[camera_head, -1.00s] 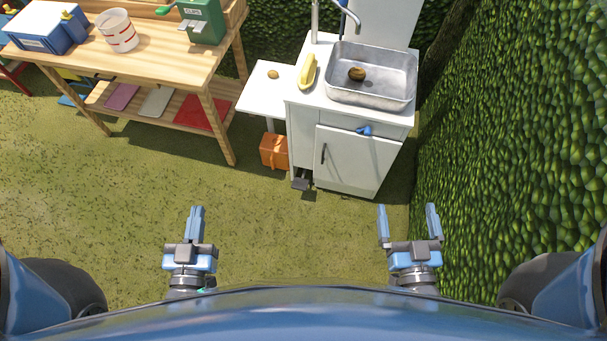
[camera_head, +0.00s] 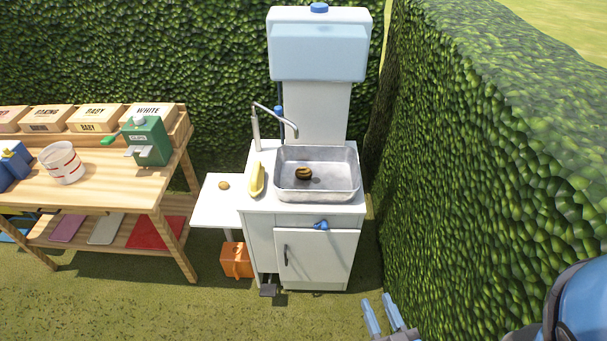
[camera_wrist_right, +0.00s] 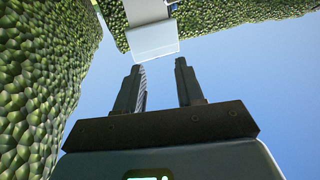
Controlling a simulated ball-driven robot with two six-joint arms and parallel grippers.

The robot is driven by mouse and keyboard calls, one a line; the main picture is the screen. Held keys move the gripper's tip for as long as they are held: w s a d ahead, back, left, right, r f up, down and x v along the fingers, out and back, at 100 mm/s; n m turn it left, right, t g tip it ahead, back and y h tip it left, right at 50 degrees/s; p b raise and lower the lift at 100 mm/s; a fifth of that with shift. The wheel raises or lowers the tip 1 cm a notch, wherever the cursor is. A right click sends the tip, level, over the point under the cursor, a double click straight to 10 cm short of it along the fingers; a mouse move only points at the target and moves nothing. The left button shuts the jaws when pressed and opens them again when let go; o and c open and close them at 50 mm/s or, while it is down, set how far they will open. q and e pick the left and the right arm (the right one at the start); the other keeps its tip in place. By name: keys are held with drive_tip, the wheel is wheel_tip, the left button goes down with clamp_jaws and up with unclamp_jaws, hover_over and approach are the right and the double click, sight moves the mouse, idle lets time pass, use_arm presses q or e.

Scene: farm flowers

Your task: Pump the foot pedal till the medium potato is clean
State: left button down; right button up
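A brown potato with dark patches (camera_head: 303,174) lies in the metal sink basin (camera_head: 340,193) of the white wash stand; I take it for the medium one. A smaller potato (camera_head: 223,185) lies on the white side shelf (camera_head: 213,208). The dark foot pedal (camera_head: 268,290) sticks out low at the front left of the stand, near the ground. My right gripper (camera_head: 378,300) is in front and to the right of the stand, away from the pedal. Its fingers (camera_wrist_right: 160,80) are apart and empty in the right wrist view. My left gripper is out of view.
A tap (camera_head: 275,112) reaches over the basin below a pale tank (camera_head: 320,50). A yellow long object (camera_head: 257,179) lies beside the basin. An orange box (camera_head: 237,260) stands left of the pedal. A wooden workbench (camera_head: 105,188) is left; a hedge (camera_head: 480,150) walls the right.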

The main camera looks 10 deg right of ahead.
clamp_jaws()
idle(1.1)
